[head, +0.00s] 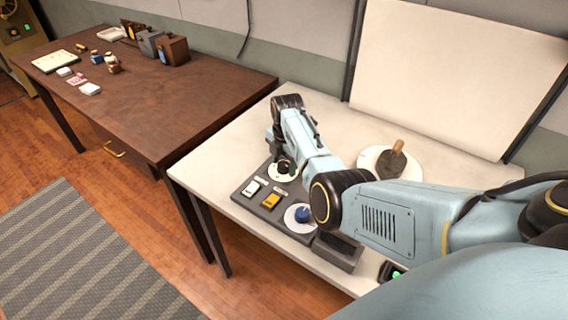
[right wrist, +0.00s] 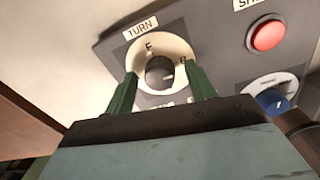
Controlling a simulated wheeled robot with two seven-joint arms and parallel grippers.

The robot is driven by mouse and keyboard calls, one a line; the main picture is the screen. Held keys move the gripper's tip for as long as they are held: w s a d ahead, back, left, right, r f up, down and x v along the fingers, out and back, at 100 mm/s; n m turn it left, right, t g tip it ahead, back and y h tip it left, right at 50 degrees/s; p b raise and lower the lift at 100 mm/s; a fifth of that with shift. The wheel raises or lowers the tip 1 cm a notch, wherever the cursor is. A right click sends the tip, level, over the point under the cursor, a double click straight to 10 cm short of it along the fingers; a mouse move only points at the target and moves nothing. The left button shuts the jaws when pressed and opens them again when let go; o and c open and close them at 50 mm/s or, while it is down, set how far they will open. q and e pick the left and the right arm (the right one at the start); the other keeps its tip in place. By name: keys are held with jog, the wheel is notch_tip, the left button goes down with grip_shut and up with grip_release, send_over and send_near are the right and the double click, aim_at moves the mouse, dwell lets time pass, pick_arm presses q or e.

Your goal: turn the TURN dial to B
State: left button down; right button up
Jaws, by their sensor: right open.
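The TURN dial (right wrist: 180,47) shows in the right wrist view as a pale round plate under a "TURN" label, with a dark knob (right wrist: 159,73) at its middle. A letter like E is at its top and one like B at its right; other marks are partly hidden. I cannot tell where the knob points. My right gripper (right wrist: 160,72) is open, its green fingers on either side of the knob; contact is unclear. In the head view the dial (head: 274,174) is at the control panel's far end, partly covered by my right gripper (head: 286,167). My left gripper is out of view.
The dark panel (head: 243,193) also carries a white switch (head: 251,187), a yellow switch (head: 270,201) and a blue knob (head: 304,213). A red button (right wrist: 268,35) shows in the right wrist view. A round pale plate (head: 371,160) with a wooden-handled tool stands behind my arm.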

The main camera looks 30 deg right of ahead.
jog(key=c, duration=1)
jog(key=shift+o, duration=0.2)
